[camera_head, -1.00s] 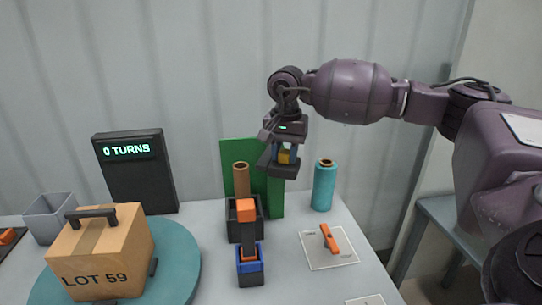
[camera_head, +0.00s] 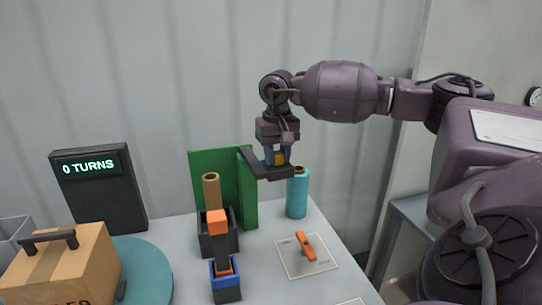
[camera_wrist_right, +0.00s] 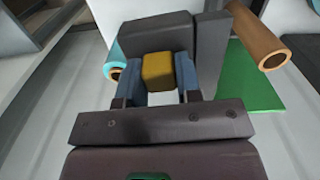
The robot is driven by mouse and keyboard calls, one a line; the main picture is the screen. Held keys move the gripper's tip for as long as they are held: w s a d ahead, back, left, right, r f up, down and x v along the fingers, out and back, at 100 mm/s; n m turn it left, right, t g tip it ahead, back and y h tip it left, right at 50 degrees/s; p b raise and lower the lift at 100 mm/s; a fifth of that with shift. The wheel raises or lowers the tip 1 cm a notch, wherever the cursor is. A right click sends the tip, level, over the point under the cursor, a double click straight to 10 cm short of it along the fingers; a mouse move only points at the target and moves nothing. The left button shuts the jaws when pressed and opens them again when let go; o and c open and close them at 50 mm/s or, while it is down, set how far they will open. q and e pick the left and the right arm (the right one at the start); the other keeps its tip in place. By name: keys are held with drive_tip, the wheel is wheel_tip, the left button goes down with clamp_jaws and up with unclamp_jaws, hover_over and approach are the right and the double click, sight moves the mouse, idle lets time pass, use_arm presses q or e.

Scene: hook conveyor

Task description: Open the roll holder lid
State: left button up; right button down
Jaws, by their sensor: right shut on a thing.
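The roll holder has green panels (camera_head: 205,170) and stands upright behind the dark dispenser block. Its dark grey lid (camera_head: 268,172) juts out to the right and forward from the green side panel, so it stands open. My right gripper (camera_head: 277,160) is shut on a yellow tab (camera_wrist_right: 158,71) on the lid, with blue fingers at both sides of it. In the right wrist view the grey lid (camera_wrist_right: 158,33) lies just beyond the fingers, with the green panel (camera_wrist_right: 248,85) to the right. My left gripper is not in view.
A brown tube (camera_head: 211,190) stands in a black holder with an orange-topped tool in front. A teal roll (camera_head: 298,195) stands close to the lid. An orange handle (camera_head: 305,246) lies on a white card. A cardboard box (camera_head: 62,262) and a "0 TURNS" display (camera_head: 98,190) are at left.

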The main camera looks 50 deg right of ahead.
drive_tip(key=shift+w+r, duration=0.1)
drive_tip(key=shift+r, duration=0.1)
drive_tip(key=c, duration=0.8)
unclamp_jaws()
drive_tip(key=shift+f, duration=0.1)
wheel_tip(320, 180, up, 11)
drive_tip(key=shift+f, duration=0.1)
